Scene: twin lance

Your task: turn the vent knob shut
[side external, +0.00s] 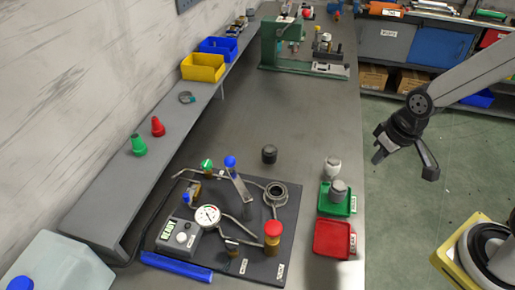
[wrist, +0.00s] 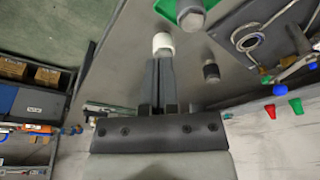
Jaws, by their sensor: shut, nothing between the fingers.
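A dark panel (side external: 262,262) on the bench carries pipes, a round gauge (side external: 208,216) and several knobs. A green knob with a white mark (side external: 206,164) stands at its back left. A blue-topped lever (side external: 231,163) is beside it, and a red knob (side external: 272,230) is at the front right. I cannot read which one is labelled as the vent. My gripper (side external: 382,152) is raised to the right of the bench, well apart from the panel. In the wrist view its two fingers (wrist: 161,82) are together and empty.
A green tray (side external: 328,206) holding a grey-topped piece and a red tray (side external: 333,239) are right of the panel. A white-topped piece (side external: 332,168) and a dark cylinder (side external: 269,154) stand behind. Green and red cones (side external: 139,146) are on the left ledge. The mid-bench is clear.

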